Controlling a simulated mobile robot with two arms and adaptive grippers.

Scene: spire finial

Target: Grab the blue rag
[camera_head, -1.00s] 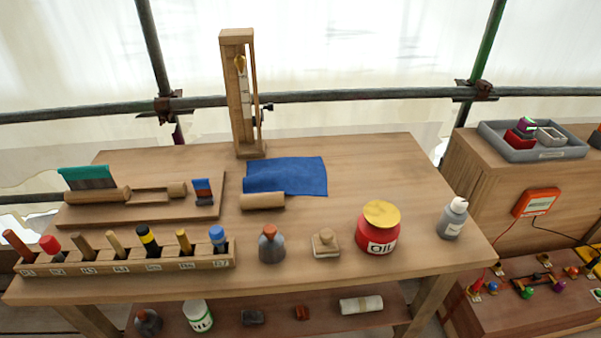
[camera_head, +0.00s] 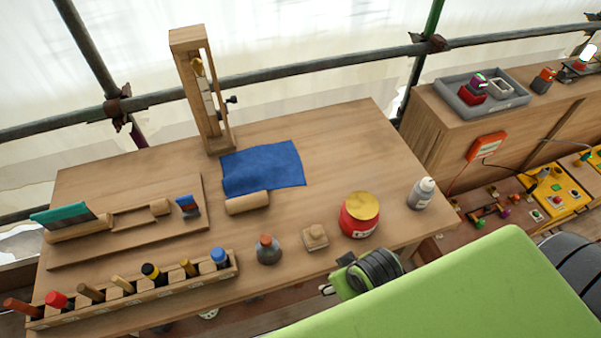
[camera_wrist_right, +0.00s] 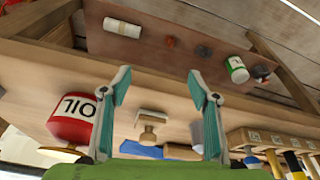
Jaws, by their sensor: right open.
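The blue rag (camera_head: 263,168) lies flat and slightly rumpled on the wooden workbench (camera_head: 345,140), at the foot of the wooden upright frame. A wooden roller (camera_head: 247,203) lies along its near edge. My right gripper (camera_head: 326,289) is low at the bench's front edge, well apart from the rag. In the right wrist view, which is upside down, its two teal fingers (camera_wrist_right: 159,88) are spread with nothing between them. A strip of blue (camera_wrist_right: 140,150), apparently the rag, shows there beyond the bench edge. My left gripper is not in view.
A red oil jar (camera_head: 360,218), a wooden stamp-like block (camera_head: 315,238), a grey flask (camera_head: 268,250) and a squeeze bottle (camera_head: 421,194) stand near the front. A tool rack (camera_head: 135,298) is at front left. The upright frame (camera_head: 203,95) stands behind the rag. The bench's back right is clear.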

